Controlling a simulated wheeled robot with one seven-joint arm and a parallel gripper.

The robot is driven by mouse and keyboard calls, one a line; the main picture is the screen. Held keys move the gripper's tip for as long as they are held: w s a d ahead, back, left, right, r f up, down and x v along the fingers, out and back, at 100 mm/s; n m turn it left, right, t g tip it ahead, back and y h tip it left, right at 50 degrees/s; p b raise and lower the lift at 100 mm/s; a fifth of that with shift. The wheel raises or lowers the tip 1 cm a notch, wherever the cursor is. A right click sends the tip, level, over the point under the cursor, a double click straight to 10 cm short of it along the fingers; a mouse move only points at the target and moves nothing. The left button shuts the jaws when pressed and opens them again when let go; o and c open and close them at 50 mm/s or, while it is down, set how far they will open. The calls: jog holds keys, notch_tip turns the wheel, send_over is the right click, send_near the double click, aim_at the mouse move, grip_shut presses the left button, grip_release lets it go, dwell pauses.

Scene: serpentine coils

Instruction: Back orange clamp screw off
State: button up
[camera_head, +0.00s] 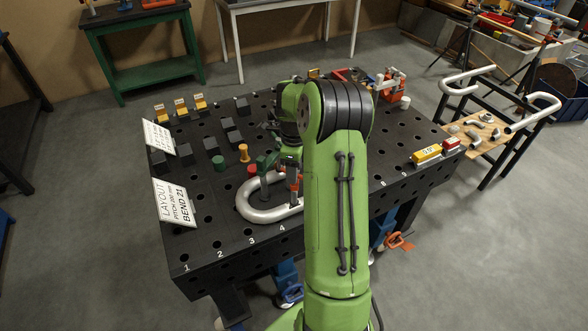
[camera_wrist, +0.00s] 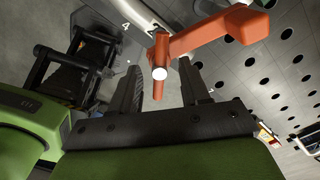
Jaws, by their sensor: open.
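In the wrist view the orange clamp (camera_wrist: 215,33) shows large and close, its arm running to the upper right. The fingers are apart, one on each side, with no clear contact. In the head view my gripper (camera_head: 286,160) is mostly hidden behind my green arm, above the bent silver pipe (camera_head: 256,213). Small orange-red clamp parts (camera_head: 294,183) show beside the arm, partly hidden.
The black perforated table (camera_head: 225,240) holds dark blocks (camera_head: 211,144), yellow-topped blocks (camera_head: 181,107) and a yellow spool (camera_head: 243,153). A layout sign (camera_head: 174,203) lies at the left edge. A yellow box (camera_head: 427,154) lies at right. The front left of the table is bare.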

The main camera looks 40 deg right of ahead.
jog(key=shift+f, duration=0.1)
jog(key=shift+c, duration=0.2)
grip_shut()
